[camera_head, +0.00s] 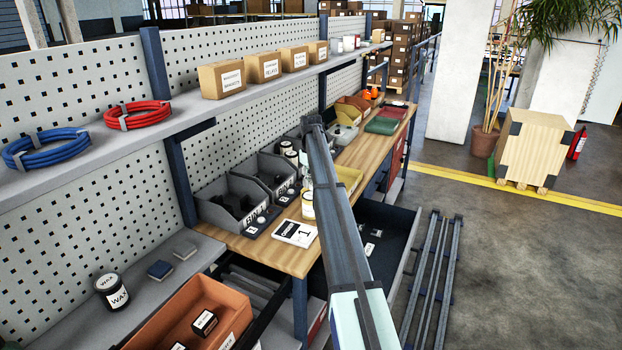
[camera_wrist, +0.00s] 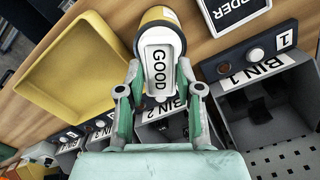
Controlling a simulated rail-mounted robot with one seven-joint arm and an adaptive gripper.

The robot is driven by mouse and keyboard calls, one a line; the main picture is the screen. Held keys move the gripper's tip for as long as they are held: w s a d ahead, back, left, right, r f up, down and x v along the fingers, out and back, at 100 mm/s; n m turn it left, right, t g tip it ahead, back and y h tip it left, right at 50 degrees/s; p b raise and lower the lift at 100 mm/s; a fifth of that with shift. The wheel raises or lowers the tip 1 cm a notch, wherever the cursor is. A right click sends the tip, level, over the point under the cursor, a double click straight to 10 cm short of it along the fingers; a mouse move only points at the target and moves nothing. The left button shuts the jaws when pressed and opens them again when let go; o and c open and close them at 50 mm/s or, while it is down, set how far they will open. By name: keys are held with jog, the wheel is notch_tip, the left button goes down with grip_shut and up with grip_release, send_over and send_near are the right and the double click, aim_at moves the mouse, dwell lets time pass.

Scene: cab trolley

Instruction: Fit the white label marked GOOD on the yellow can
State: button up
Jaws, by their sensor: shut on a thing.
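The white label marked GOOD (camera_wrist: 158,72) is between the fingertips of my gripper (camera_wrist: 159,80) in the wrist view, with its lettering in plain sight. My gripper is shut on the label. The yellow can (camera_wrist: 166,13) is right behind the label, at the top of the wrist view. The label overlaps the can's pale side; I cannot tell whether they touch. In the head view the can (camera_head: 307,211) stands on the wooden bench just left of my arm. My arm hides the label and most of my gripper there.
A yellow tray (camera_wrist: 67,68) lies beside the can. Grey bins with number plates, BIN 1 (camera_wrist: 254,71) among them, stand close by. An open dark drawer (camera_head: 385,232) is right of my arm.

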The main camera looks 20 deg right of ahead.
aim_at(311, 187)
jog(key=shift+f+b, duration=0.4)
jog(key=shift+f, duration=1.3)
jog(key=o, duration=1)
jog(key=shift+f, duration=0.1)
